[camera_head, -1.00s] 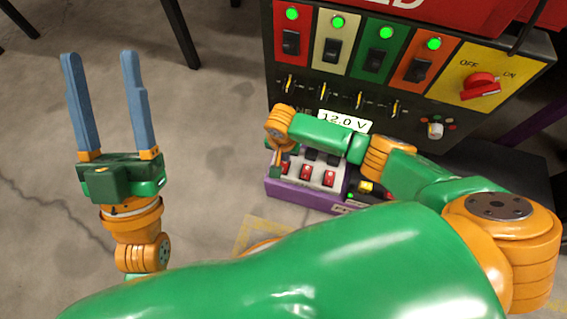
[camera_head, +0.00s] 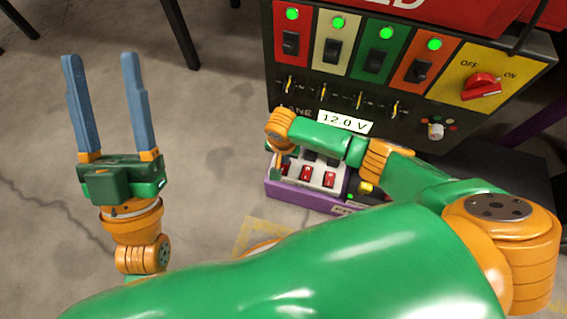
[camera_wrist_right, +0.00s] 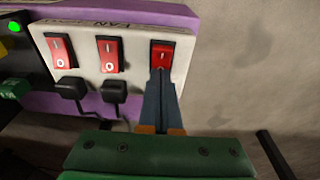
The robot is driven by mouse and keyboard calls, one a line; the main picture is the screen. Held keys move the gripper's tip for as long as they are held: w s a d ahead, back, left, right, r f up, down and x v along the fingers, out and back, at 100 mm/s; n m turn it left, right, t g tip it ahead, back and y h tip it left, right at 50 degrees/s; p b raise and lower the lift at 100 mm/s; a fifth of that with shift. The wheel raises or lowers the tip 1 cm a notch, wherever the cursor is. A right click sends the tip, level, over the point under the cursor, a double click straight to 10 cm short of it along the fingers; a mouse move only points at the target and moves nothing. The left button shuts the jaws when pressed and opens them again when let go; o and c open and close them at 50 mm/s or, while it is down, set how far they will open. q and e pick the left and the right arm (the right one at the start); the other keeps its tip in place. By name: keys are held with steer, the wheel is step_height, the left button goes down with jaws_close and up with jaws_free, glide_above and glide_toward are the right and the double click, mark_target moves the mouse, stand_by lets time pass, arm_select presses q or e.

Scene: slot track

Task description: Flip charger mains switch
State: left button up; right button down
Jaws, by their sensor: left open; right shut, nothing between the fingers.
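The charger is a purple box (camera_head: 300,197) with a pale panel at the foot of the large control panel. In the right wrist view its purple body (camera_wrist_right: 60,103) carries three red rocker switches: one at left (camera_wrist_right: 59,51), one in the middle (camera_wrist_right: 110,55) and one at right (camera_wrist_right: 162,54). My right gripper (camera_wrist_right: 161,76) is shut and empty, its blue fingertips at the lower edge of the right rocker; I cannot tell if they touch. In the head view my right arm hides part of the charger and the right fingers. My left gripper (camera_head: 104,68) is open and empty, away to the left.
The control panel has a row of switches with green lights (camera_head: 337,22), a red OFF/ON knob (camera_head: 482,87) and a 12.0 V label (camera_head: 345,122). Black plugs (camera_wrist_right: 112,90) sit under two rockers. The floor (camera_head: 220,90) around the left gripper is clear.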

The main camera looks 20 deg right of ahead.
step_height(320, 180, up, 7)
steer(key=p, duration=0.7)
steer(key=shift+f, duration=0.15)
